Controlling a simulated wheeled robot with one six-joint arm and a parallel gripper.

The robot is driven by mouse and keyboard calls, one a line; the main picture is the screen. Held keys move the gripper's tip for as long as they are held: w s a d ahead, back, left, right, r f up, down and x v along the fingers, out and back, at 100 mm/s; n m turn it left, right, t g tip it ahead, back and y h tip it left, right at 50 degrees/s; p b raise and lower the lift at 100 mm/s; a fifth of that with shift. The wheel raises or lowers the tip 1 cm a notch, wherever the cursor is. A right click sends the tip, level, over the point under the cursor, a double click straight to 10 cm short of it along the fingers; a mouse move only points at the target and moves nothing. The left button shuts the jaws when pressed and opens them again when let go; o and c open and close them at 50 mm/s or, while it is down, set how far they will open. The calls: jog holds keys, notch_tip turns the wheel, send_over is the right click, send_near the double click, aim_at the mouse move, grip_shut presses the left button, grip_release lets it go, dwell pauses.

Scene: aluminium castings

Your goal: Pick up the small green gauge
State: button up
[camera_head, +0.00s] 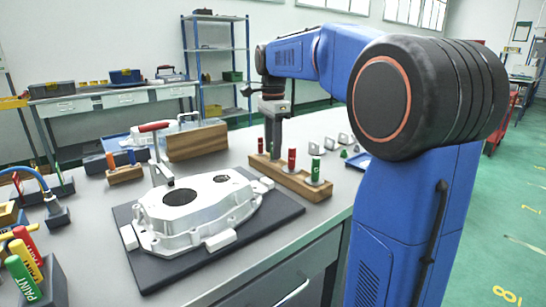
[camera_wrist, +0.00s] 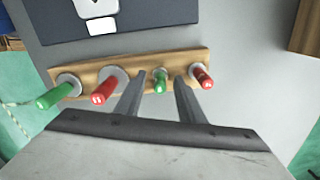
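The small green gauge (camera_wrist: 160,82) stands in a wooden block (camera_wrist: 135,73), in a row with a larger green gauge (camera_wrist: 58,95) and two red gauges (camera_wrist: 104,92) (camera_wrist: 203,77). In the wrist view my gripper (camera_wrist: 159,92) is open, with one finger on each side of the small green gauge and gaps between. In the head view my gripper (camera_head: 275,140) points down over the wooden block (camera_head: 313,190). The large green gauge (camera_head: 315,168) and a red gauge (camera_head: 291,160) show at its near end; the small green one is mostly hidden by the fingers.
A metal casting (camera_head: 200,212) lies on a dark mat (camera_head: 270,228) left of the block. Paint markers (camera_head: 22,278) stand at the front left. Small grey parts (camera_head: 328,143) sit right of the block.

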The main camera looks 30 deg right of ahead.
jog(key=shift+f, duration=0.6)
grip_shut()
